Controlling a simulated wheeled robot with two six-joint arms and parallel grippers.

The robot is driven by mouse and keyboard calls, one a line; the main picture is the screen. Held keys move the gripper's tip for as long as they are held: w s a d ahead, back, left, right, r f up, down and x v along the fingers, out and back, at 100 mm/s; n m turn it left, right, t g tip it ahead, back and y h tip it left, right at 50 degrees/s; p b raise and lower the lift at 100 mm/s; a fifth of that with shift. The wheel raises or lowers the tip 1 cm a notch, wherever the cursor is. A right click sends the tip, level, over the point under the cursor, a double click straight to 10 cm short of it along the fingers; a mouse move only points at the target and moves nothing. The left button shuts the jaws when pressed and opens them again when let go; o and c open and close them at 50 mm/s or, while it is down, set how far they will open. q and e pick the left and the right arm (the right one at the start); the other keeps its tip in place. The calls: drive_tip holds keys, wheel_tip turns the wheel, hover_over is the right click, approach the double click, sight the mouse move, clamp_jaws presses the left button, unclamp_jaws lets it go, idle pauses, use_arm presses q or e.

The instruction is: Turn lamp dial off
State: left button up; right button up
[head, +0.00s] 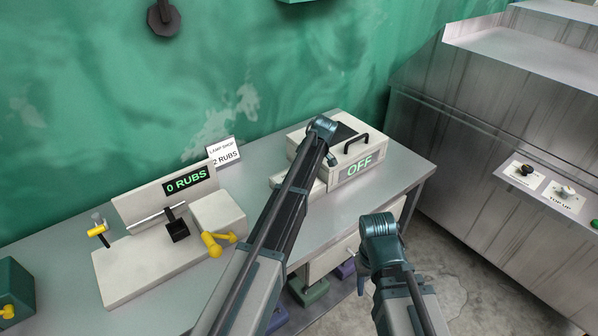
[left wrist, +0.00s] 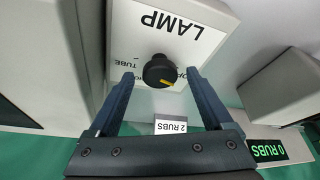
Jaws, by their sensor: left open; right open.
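The lamp dial (left wrist: 160,70) is a round black knob with a yellow mark, on a white panel (left wrist: 205,37) lettered "LAMP", in the left wrist view. My left gripper (left wrist: 160,77) is open, with one finger on each side of the dial; I cannot tell whether they touch it. In the head view my left arm reaches to a pale box (head: 342,186) with a black handle and a green "OFF" display (head: 360,165). The arm hides the dial and most of the left gripper there. My right gripper (head: 363,279) is open and empty, in front of the table edge.
A pale coin machine (head: 120,284) reading "0 RUBS" has a black lever and yellow knobs. Behind it stands a "2 RUBS" card (head: 224,154). A steel counter (head: 480,140) is at right. A green wall closes the back.

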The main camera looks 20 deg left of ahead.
use_arm(q)
drive_tip(key=shift+r, duration=0.1)
drive_tip(key=p+v, duration=1.2)
drive_tip(key=v, duration=0.1)
drive_tip(key=shift+d+r+p, duration=0.2)
drive_tip(key=shift+r+p, duration=0.05)
drive_tip(key=shift+p, duration=0.1)
drive_tip(key=s+d+f+m+h+b, duration=0.1)
drive_tip(key=s+d+f+m+b, duration=0.2)
drive_tip(key=s+m, duration=0.3)
drive_tip(key=s+d+f+m+g+h+b, duration=0.1)
drive_tip(key=s+d+f+m+b, duration=0.2)
drive_tip(key=s, duration=1.4)
drive_tip(key=s+d+f+m+h+b, duration=0.1)
drive_tip(key=s+d+f+m+b, duration=0.2)
drive_tip(key=s+m, duration=0.6)
drive_tip(key=s+d+f, duration=0.1)
drive_tip(key=s+d, duration=0.1)
drive_tip(key=s, duration=0.1)
drive_tip(key=shift+f+m, duration=0.4)
drive_tip(key=shift+s, duration=0.1)
